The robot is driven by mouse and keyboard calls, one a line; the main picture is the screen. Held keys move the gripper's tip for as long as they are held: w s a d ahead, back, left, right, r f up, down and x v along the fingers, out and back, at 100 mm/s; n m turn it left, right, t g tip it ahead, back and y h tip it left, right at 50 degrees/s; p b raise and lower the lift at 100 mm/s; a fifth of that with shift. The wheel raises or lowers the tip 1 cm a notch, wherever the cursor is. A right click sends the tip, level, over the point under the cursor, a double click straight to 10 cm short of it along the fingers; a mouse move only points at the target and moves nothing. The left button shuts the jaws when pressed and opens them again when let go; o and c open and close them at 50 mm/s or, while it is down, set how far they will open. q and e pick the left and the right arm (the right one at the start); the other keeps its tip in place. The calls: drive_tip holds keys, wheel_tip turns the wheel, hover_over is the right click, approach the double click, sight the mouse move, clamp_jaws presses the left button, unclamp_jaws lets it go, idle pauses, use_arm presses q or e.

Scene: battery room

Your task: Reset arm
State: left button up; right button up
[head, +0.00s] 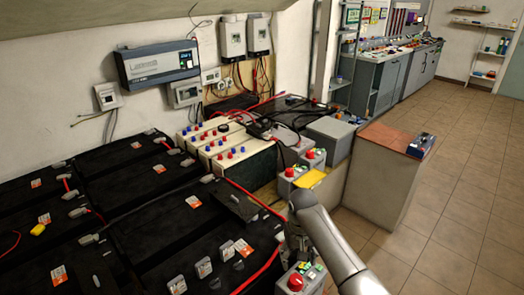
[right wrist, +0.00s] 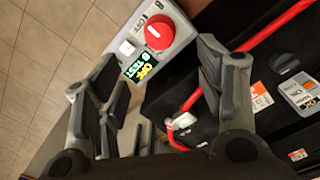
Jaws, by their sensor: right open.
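My right arm comes in from the lower right of the head view, and its dark gripper (head: 293,243) hangs over the right edge of the black batteries (head: 180,222). In the right wrist view the two fingers of the right gripper (right wrist: 155,82) are spread wide, with nothing held between them. Beyond the fingertips is a grey control box (right wrist: 178,40) with a red knob (right wrist: 158,32) and a green-and-yellow label. This box also shows in the head view (head: 312,280), just below the gripper. I cannot tell whether the gripper touches it. My left gripper is not visible.
Red cables (head: 258,272) run across the batteries. More grey boxes with red buttons (head: 314,158) stand behind the gripper, beside a yellow block (head: 312,180). A brown-topped cabinet (head: 388,140) stands to the right. The tiled floor (head: 460,200) beyond is clear.

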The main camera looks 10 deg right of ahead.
drive_tip(key=s+f+n+t+y, duration=0.1)
drive_tip(key=s+f, duration=0.2)
drive_tip(key=s, duration=0.6)
drive_tip(key=s+f+t, duration=0.1)
drive_tip(key=s+f, duration=0.2)
drive_tip(key=s, duration=0.5)
drive_tip(key=s+d+r+t, duration=0.15)
drive_tip(key=s+r, duration=0.25)
drive_tip(key=s, duration=0.4)
drive_tip(key=s+d+r, duration=0.2)
drive_tip(key=s+r, duration=0.1)
drive_tip(key=s, duration=0.5)
wheel_tip(320, 180, down, 25)
drive_tip(key=s+g, duration=0.1)
drive_tip(key=s+d+f+g, duration=0.1)
drive_tip(key=s+d+f, duration=0.2)
drive_tip(key=s+f, duration=1.4)
drive_tip(key=shift+d+n+h, duration=0.15)
drive_tip(key=shift+n+h, duration=0.15)
drive_tip(key=shift+n, duration=0.1)
drive_tip(key=shift+s+g, duration=0.1)
drive_tip(key=shift+g, duration=0.15)
